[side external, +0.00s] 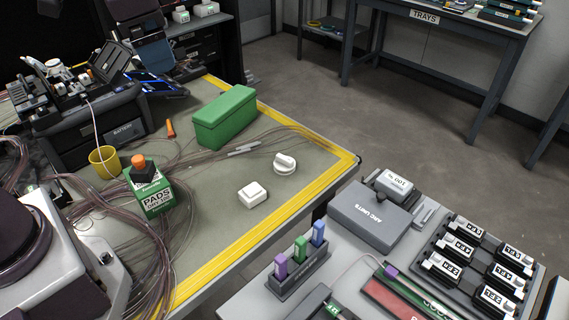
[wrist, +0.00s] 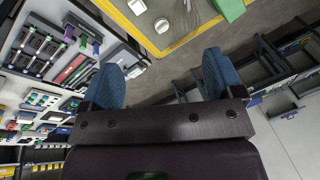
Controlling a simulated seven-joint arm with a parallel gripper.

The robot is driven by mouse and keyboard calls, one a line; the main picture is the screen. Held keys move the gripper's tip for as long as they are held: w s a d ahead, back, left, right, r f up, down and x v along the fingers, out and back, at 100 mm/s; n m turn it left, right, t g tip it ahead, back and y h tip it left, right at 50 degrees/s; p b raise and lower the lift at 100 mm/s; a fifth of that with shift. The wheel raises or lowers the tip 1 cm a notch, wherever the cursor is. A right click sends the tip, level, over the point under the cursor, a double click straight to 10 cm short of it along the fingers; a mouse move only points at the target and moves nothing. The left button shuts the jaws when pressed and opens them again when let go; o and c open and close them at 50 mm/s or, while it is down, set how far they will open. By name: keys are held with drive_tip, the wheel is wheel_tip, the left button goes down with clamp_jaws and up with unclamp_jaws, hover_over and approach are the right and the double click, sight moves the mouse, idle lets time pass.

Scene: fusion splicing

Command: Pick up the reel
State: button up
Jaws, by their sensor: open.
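The reel (side external: 285,163) is a small white round piece with a raised knob-like top. It rests on the work mat near the mat's right corner in the side view. It appears small near the top edge of the wrist view (wrist: 162,25), far beyond the fingertips. My gripper (wrist: 160,78) shows its two blue fingers wide apart with nothing between them. It is well away from the reel. I cannot make the gripper out in the side view.
A white box (side external: 252,194) lies in front of the reel and a green case (side external: 225,118) behind it to the left. Thin fibres and grey sleeves (side external: 244,149) run nearby. A green PADS box (side external: 150,192) stands left. The lower bench holds a grey ARC UNITS case (side external: 372,216).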

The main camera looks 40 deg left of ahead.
sight(286, 159)
drive_tip(key=w+d+f+m+g+y, duration=0.1)
drive_tip(key=w+d+f+m+y, duration=0.25)
drive_tip(key=w+f, duration=0.35)
drive_tip(key=w+d+f+m+g+y, duration=0.1)
drive_tip(key=w+d+f+m+y, duration=0.1)
drive_tip(key=w+f+m, duration=0.45)
drive_tip(key=w+d+f+m+t+y, duration=0.1)
drive_tip(key=w+d+f+m+y, duration=0.1)
drive_tip(key=f, duration=0.3)
drive_tip(key=w+d+f+m+y, duration=0.2)
drive_tip(key=d+f, duration=0.1)
drive_tip(key=f, duration=0.3)
drive_tip(key=w+d+f+m+t+y, duration=0.1)
drive_tip(key=d+f+m+y, duration=0.1)
drive_tip(key=f, duration=0.3)
drive_tip(key=shift+w+d+f+t, duration=0.1)
drive_tip(key=shift+w+d+t, duration=0.1)
drive_tip(key=shift+d, duration=0.25)
drive_tip(key=shift+w+d+f+t, duration=0.1)
drive_tip(key=shift+w+d, duration=0.1)
drive_tip(key=shift+d, duration=0.2)
drive_tip(key=x, duration=0.6)
drive_tip(key=shift+w+a+f, duration=0.1)
drive_tip(key=shift+a+f, duration=0.1)
drive_tip(key=shift+x, duration=3.2)
drive_tip(key=shift+w+r, duration=0.1)
drive_tip(key=shift+w, duration=0.05)
drive_tip(key=c, duration=1)
